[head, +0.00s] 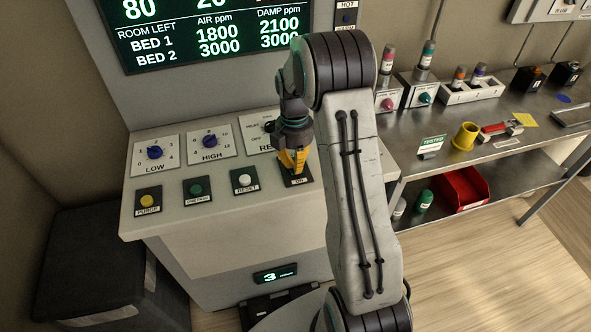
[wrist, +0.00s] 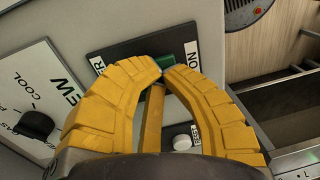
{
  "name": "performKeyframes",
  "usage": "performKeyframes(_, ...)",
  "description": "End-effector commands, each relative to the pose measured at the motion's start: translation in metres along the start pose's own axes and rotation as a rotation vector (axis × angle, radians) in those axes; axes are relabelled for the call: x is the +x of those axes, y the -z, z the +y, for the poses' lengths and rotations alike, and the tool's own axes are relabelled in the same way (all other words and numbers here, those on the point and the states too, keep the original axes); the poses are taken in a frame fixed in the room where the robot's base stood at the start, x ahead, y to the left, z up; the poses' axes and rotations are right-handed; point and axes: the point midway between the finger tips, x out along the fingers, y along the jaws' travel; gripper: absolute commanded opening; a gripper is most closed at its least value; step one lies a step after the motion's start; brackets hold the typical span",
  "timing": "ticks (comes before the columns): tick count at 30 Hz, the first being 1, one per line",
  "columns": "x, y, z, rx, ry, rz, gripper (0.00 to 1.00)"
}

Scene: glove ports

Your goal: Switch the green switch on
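The green switch (wrist: 166,61) sits on a dark plate (wrist: 140,52) in the wrist view, between a white label reading ON and another label partly covered by my finger. In the head view the plate (head: 298,181) shows at the right end of the sloped console's front row, with an ON label at its front edge; my gripper hides the switch there. My gripper (wrist: 161,71) has its yellow fingertips together, with nothing seen between them. The tips are right at the near edge of the switch; I cannot tell whether they touch it. Its lean is unclear.
The console (head: 225,206) also carries a yellow button (head: 148,201), a green button (head: 196,188), a white RESET button (head: 244,180) and blue knobs (head: 155,152) behind. A steel bench (head: 460,165) with bottles and a yellow cup (head: 465,136) stands to the right.

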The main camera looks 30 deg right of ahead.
Motion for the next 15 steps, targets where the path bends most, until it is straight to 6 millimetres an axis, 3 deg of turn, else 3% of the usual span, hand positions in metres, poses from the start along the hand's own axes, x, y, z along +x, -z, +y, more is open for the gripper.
performKeyframes(1, 0.0096, 0.0, -0.0021, 0.0, -0.011, 0.0, 0.0)
performKeyframes(15, 0.0088, 0.0, -0.0068, 0.0, -0.047, -0.002, 0.0)
